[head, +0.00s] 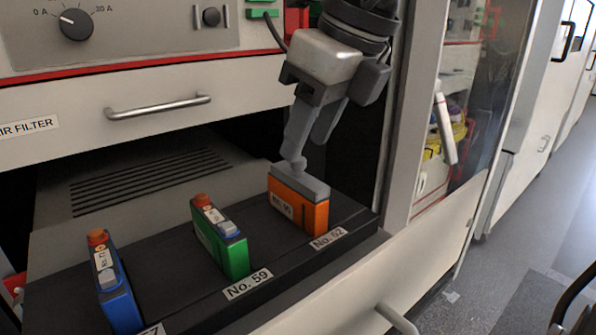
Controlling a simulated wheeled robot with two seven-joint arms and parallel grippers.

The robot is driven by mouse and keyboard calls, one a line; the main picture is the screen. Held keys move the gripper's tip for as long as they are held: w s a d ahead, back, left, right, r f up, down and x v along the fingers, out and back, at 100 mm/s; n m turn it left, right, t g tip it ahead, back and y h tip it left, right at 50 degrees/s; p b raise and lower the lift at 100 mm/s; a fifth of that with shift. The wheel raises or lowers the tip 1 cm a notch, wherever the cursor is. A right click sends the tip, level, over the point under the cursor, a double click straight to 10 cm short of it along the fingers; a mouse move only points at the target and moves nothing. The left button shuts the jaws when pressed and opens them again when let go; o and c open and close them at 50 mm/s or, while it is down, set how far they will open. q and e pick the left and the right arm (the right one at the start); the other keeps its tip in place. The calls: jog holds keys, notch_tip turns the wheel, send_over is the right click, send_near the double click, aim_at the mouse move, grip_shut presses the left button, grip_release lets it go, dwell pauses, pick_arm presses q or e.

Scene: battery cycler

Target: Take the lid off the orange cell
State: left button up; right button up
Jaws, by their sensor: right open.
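The orange cell (312,218) stands upright at the right end of the dark tray (180,262), behind the label "No. 62". A flat grey lid (303,185) covers its top, and a small grey knob appears to rise from the lid's far end. My right gripper (304,147) comes down from above and is open, with its fingertips at or just above the lid's far end. I cannot tell whether they touch it. The near finger partly hides the knob area. My left gripper is not in view.
A green cell (220,243) stands left of the orange one, behind "No. 59", and a blue cell (117,300) is further left. Both have orange caps. A drawer handle (158,106) sticks out behind. A cabinet post (415,120) stands close right of my arm.

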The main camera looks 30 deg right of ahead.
aim_at(301, 159)
jog(key=x, duration=0.3)
jog(key=shift+w+d+f, duration=0.1)
jog(key=shift+f, duration=0.2)
grip_shut()
jog(key=shift+r, duration=0.15)
